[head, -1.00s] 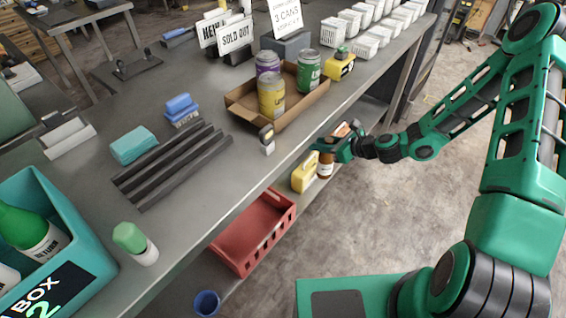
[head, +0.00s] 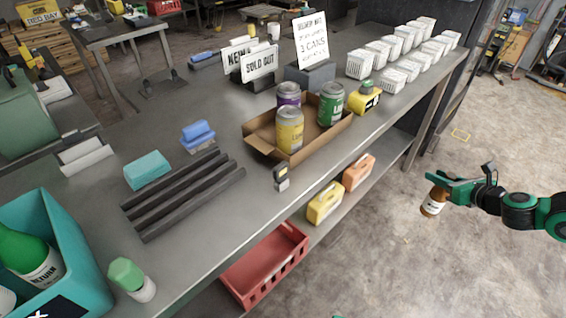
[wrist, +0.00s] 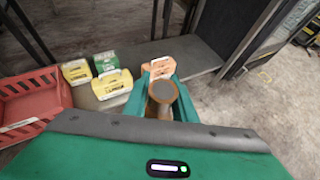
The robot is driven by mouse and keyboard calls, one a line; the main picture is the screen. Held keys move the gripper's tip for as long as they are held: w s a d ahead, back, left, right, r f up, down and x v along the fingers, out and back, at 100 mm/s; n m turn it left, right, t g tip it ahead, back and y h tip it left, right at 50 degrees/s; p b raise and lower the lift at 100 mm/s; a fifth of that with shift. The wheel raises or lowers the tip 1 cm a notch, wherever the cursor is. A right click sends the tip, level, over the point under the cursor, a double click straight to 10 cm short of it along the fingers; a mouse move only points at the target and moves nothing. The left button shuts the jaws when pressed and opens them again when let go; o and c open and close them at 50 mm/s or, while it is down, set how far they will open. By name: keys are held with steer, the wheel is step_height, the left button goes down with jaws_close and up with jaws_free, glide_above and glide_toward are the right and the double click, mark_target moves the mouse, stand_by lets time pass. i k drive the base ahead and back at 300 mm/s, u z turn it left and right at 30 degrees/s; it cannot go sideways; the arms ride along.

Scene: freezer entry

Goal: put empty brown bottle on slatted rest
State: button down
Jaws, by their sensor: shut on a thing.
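My gripper (head: 432,181) is shut on a brown bottle (head: 433,203) with a white label. The bottle hangs in the air over the floor, to the right of the bench. In the wrist view the bottle (wrist: 164,92) shows from above between the two green fingers. The slatted rest (head: 185,200), several dark parallel bars, lies on the bench top at the left. Nothing lies across its front bars; the blue blocks (head: 198,134) sit at its back end. My gripper is far to the right of the rest.
A cardboard tray (head: 262,151) with three cans stands mid-bench, with a small grey and yellow device (head: 281,178) in front. A teal box (head: 78,240) and a green-capped bottle (head: 132,279) stand at left. On the lower shelf are a red crate (head: 265,265) and yellow and orange containers (head: 325,203).

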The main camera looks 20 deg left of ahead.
mark_target(185, 185)
steer(key=z, duration=0.15)
steer(key=k, duration=1.15)
steer(key=u, duration=0.55)
steer(key=i, duration=1)
steer(key=z, duration=0.05)
